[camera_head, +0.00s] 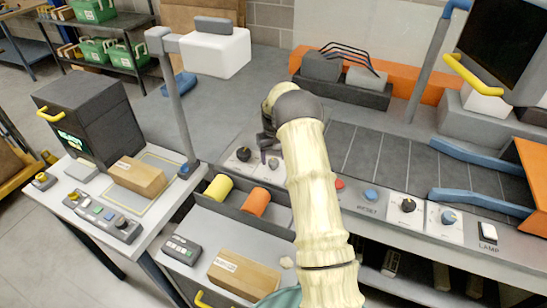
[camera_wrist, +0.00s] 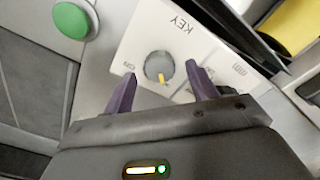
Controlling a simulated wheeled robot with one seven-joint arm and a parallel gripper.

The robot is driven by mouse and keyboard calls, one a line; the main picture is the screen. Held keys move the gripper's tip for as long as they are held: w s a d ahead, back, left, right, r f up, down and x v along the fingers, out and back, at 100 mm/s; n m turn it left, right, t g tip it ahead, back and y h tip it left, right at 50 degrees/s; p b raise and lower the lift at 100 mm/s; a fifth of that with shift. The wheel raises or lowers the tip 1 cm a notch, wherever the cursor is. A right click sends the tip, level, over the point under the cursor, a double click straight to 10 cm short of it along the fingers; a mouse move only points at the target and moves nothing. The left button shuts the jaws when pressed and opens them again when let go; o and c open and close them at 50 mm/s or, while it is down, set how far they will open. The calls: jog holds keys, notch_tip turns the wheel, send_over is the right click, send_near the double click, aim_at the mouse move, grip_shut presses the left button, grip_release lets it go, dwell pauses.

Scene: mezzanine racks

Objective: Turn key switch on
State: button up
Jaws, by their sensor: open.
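The key switch (camera_wrist: 159,67) is a round grey knob with a yellow mark, on a white plate labelled KEY in the wrist view. The yellow mark points toward the bottom of that picture. My gripper (camera_wrist: 160,69) is open, with one dark finger on each side of the knob and gaps visible between. Whether the fingertips reach the knob's height is unclear. In the head view my gripper (camera_head: 264,152) is over the console's left part, by the key switch (camera_head: 274,163), partly hidden by my arm.
A green button (camera_wrist: 71,20) sits beside the key plate. A black knob (camera_head: 243,154) is left of it in the head view. A tray with yellow (camera_head: 218,187) and orange (camera_head: 256,202) rolls lies in front.

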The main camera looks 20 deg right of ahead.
jog(key=shift+d+f, duration=0.1)
jog(key=shift+f, duration=0.65)
jog(key=c, duration=1)
